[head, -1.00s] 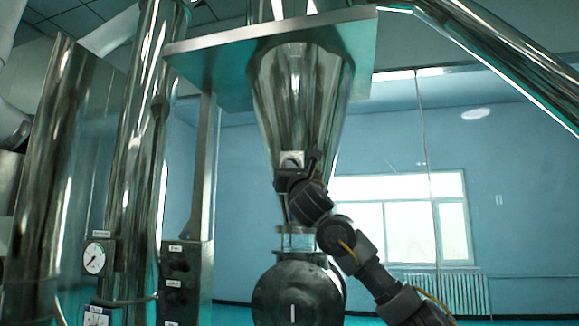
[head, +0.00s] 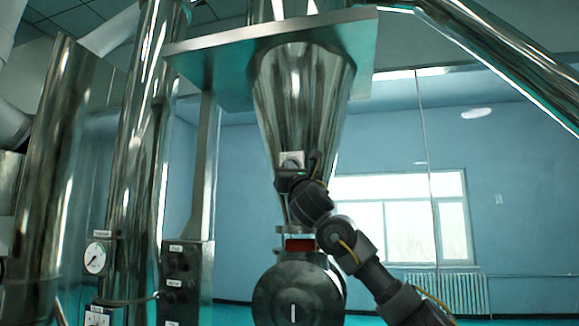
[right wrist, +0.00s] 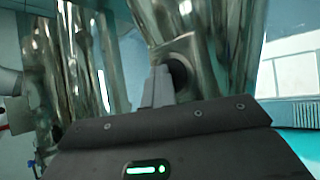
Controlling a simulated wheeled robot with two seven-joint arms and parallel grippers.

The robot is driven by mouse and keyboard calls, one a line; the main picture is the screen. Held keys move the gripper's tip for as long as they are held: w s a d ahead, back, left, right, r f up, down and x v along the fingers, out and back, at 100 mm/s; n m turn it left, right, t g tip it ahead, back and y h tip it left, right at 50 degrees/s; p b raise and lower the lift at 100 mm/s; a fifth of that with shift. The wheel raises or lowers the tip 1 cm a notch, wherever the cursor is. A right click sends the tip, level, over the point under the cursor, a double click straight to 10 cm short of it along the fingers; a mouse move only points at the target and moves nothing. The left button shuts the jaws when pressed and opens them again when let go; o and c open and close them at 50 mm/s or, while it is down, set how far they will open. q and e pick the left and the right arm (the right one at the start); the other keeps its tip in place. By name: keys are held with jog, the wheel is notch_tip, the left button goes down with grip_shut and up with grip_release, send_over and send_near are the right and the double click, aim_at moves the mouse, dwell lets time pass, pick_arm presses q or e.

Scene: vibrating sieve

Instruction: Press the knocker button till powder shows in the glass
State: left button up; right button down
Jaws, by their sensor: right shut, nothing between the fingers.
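The knocker, a small light square plate (head: 292,158), sits on the lower part of the steel cone hopper (head: 298,95). In the right wrist view its dark round button (right wrist: 178,72) shows just beyond my fingertips. My right gripper (head: 290,171) is shut and empty, at the knocker. Its closed fingers (right wrist: 160,84) reach the button's edge and seem to touch it. The sight glass (head: 299,245) under the cone shows red-brown powder; my right arm hides part of the cone's outlet above it. My left gripper is not in view.
A round steel valve housing (head: 297,292) sits below the glass. A grey control box (head: 187,280) and a pressure gauge (head: 95,258) stand at the left among steel columns. A slanted steel pipe (head: 500,60) crosses the upper right. A window (head: 400,220) is behind.

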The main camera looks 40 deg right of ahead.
jog(key=shift+s+f, duration=0.1)
jog(key=shift+s+a+f+b, duration=0.25)
jog(key=shift+s+a+b, duration=0.2)
jog(key=shift+a+b, duration=0.3)
jog(key=shift+r, duration=0.15)
jog(key=shift+s+a, duration=0.1)
jog(key=shift+a, duration=0.05)
jog(key=s+a+b, duration=0.1)
jog(key=a, duration=0.1)
jog(key=s+a+b, duration=0.1)
jog(key=a, duration=0.1)
jog(key=shift+s+b, duration=0.3)
jog(key=shift+s, duration=0.1)
jog(key=shift+w, duration=0.1)
dwell(0.5)
